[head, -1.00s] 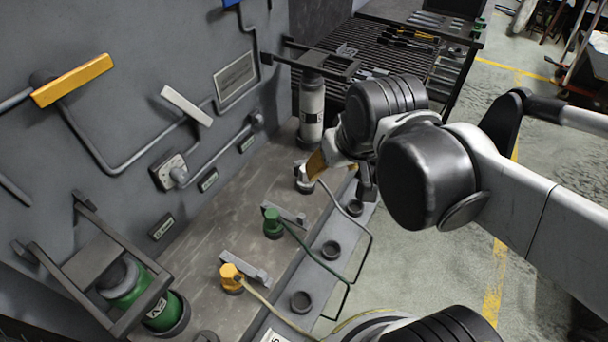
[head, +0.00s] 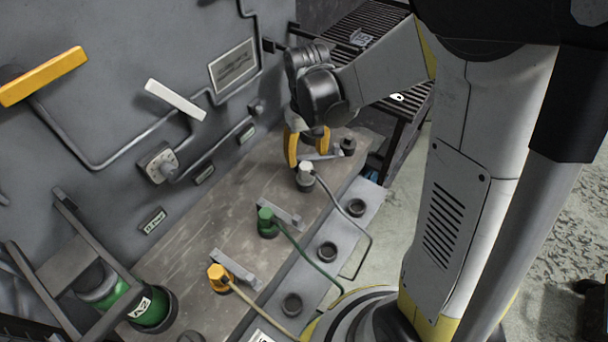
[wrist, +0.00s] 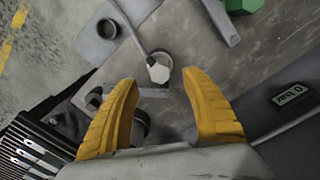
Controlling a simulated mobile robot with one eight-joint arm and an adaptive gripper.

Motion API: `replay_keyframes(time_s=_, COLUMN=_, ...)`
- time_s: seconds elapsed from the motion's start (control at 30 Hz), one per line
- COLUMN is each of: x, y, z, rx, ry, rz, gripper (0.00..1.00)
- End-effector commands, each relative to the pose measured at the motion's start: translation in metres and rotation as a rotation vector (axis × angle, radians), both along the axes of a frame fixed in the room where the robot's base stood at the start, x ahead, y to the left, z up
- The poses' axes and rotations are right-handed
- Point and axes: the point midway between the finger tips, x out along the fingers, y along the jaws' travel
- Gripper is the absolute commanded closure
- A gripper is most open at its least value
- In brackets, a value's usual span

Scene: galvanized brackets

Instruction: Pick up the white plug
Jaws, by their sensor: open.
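The white plug (head: 306,170) sits upright in a dark socket on the grey bench ledge, with a grey cable running from it toward the lower right. In the wrist view the white plug (wrist: 159,69) shows from above, ahead of and between the fingertips. My gripper (head: 306,150) has yellow fingers spread apart and is empty. It is just behind and above the plug, not touching as far as I can see.
A green plug (head: 266,222) and a yellow plug (head: 219,277) sit nearer on the ledge beside grey brackets. Empty dark sockets (head: 328,251) line the front strip. A wall with pipes and a white lever (head: 175,100) rises at left.

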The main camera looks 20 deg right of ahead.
Motion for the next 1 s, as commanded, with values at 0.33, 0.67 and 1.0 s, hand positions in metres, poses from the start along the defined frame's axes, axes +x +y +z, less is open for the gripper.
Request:
replay_keyframes(time_s=0.33, x=0.002, y=0.000, z=-0.037, rx=0.000, ry=-0.001, rz=-0.001, gripper=0.44)
replay_keyframes(time_s=0.67, x=0.001, y=0.000, z=-0.059, rx=0.000, ry=-0.001, rz=-0.001, gripper=0.44)
replay_keyframes(time_s=1.0, x=0.001, y=0.000, z=-0.058, rx=0.000, ry=-0.001, rz=-0.001, gripper=1.00)
